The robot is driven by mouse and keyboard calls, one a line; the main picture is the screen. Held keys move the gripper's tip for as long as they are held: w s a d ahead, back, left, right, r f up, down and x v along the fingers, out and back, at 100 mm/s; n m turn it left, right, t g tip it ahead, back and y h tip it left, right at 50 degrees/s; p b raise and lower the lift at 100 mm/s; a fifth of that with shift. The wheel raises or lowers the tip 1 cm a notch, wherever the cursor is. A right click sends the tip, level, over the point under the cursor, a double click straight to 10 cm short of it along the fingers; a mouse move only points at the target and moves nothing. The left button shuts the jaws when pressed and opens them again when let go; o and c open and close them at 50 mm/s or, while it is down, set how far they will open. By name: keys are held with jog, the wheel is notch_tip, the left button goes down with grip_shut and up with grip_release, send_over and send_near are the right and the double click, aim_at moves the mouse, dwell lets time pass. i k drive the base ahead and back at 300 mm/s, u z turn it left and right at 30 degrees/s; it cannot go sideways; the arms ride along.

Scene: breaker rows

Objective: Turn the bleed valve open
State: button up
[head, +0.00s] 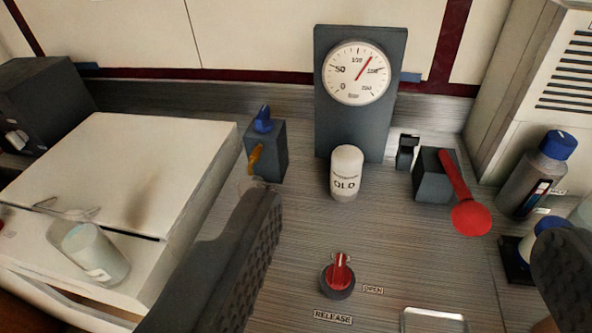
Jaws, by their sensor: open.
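A red knob (340,272) on a dark round base sits on the bench, low in the middle of the head view. A label reading OPEN (373,289) is at its right and a label reading RELEASE (333,317) is below it. The knob's ridge points up the picture, away from the OPEN label. No label in view reads bleed valve. My gripper (412,220) is open, with one ridged finger left of the knob and the other at the right edge. The knob shows between the fingers, and I cannot see contact with it.
A gauge (357,72) stands behind a white bottle (346,172). A grey block (432,178) carries a red lever (470,215) at the right. A dark block (266,150) with blue and yellow parts stands left. A blue-capped bottle (537,175) and white box (110,180) flank the bench.

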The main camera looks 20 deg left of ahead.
aim_at(263, 124)
jog(key=u, duration=0.45)
jog(key=k, duration=1.1)
jog(key=z, duration=0.3)
jog(key=i, duration=1.7)
jog(key=u, duration=0.45)
